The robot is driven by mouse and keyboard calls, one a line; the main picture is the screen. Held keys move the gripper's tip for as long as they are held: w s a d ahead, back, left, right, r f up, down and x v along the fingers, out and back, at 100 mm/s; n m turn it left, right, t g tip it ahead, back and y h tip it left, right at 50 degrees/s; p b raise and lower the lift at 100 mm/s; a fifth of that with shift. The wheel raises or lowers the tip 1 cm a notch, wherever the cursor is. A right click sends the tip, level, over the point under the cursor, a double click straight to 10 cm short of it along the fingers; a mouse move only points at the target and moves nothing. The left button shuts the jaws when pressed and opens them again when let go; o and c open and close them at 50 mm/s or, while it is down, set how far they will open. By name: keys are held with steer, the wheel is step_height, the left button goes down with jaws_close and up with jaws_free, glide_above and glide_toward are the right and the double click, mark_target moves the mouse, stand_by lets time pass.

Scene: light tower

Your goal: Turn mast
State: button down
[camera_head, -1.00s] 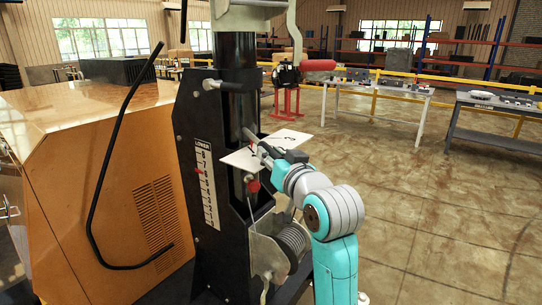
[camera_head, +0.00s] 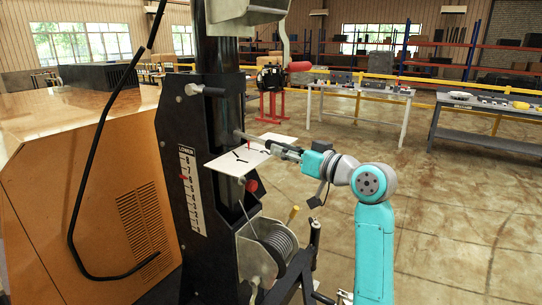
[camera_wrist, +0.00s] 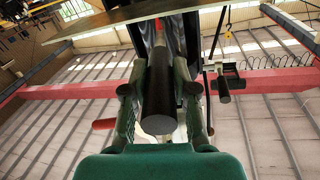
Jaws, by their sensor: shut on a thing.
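The black mast (camera_head: 224,55) stands upright in the tower frame (camera_head: 190,170). A grey rod (camera_head: 255,139) sticks out sideways from the mast above a white plate (camera_head: 224,163) with dark marks. My gripper (camera_head: 291,153) is to the right of the mast, level with the plate, and is shut on the rod's outer end. In the wrist view, the dark round bar end (camera_wrist: 159,105) lies between the two fingers, pointing back at the palm. The place where the rod meets the mast is partly hidden.
A cable winch (camera_head: 277,245) with a crank is below my gripper. An orange cabinet (camera_head: 60,190) and a bent black bar (camera_head: 75,200) are on the left. Open floor (camera_head: 450,220) is on the right.

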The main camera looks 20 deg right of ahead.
steer(key=shift+w+d+n+g+y, duration=0.35)
steer(key=shift+d+y, duration=0.15)
steer(key=shift+d, duration=0.15)
steer(key=shift+w+d+n+g+y, duration=0.25)
steer(key=shift+w+d+n+y, duration=0.2)
steer(key=shift+d, duration=0.2)
steer(key=shift+w+d+n+g+y, duration=0.3)
steer(key=shift+d+y, duration=0.25)
steer(key=shift+d, duration=0.1)
steer(key=c, duration=0.9)
jaws_free()
steer(key=v, duration=1.2)
